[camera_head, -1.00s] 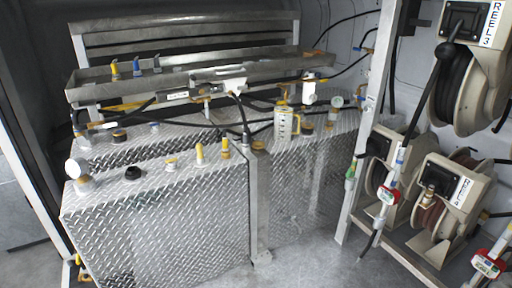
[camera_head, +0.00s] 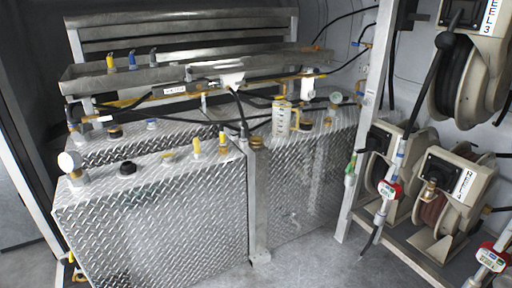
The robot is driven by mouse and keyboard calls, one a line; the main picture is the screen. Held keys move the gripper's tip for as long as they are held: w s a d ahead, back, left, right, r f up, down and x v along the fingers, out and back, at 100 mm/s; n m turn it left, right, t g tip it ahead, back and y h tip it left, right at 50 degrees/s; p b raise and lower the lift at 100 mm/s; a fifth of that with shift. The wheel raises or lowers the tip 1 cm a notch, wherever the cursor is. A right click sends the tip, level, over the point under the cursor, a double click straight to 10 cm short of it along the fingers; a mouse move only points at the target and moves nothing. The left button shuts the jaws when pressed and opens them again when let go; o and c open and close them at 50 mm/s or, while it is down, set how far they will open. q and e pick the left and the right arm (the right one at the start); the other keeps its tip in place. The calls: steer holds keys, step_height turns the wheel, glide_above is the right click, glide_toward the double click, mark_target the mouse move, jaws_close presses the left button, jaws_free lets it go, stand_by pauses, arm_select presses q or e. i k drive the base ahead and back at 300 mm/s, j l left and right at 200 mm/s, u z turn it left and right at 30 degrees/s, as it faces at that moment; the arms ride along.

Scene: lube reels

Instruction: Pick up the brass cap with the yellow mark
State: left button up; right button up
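Several small caps and fittings stand on the diamond-plate tank tops. On the front left tank (camera_head: 150,235) are a small brass-yellow cap (camera_head: 168,157), a fitting with an upright yellow part (camera_head: 196,147) and another yellow-topped fitting (camera_head: 222,142). A brass-coloured cap (camera_head: 257,142) sits beside the post at the tank's right end. They are too small for me to tell which one is the brass cap with the yellow mark. Neither of my grippers is in view.
A black cap (camera_head: 127,168) and a white round gauge (camera_head: 69,160) stand on the left tank. A clear yellow-edged jug (camera_head: 284,118) stands on the right tank. Black hoses cross above the tanks. Hose reels (camera_head: 440,190) fill the right. Floor (camera_head: 310,262) is clear in front.

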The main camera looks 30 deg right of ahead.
mark_target(254, 140)
steer(key=i+l+z, duration=0.2)
steer(key=i+l, duration=0.2)
steer(key=i, duration=0.4)
steer(key=i+l+z, duration=0.25)
steer(key=i, duration=0.55)
steer(key=i+l+z, duration=0.2)
steer(key=i, duration=0.65)
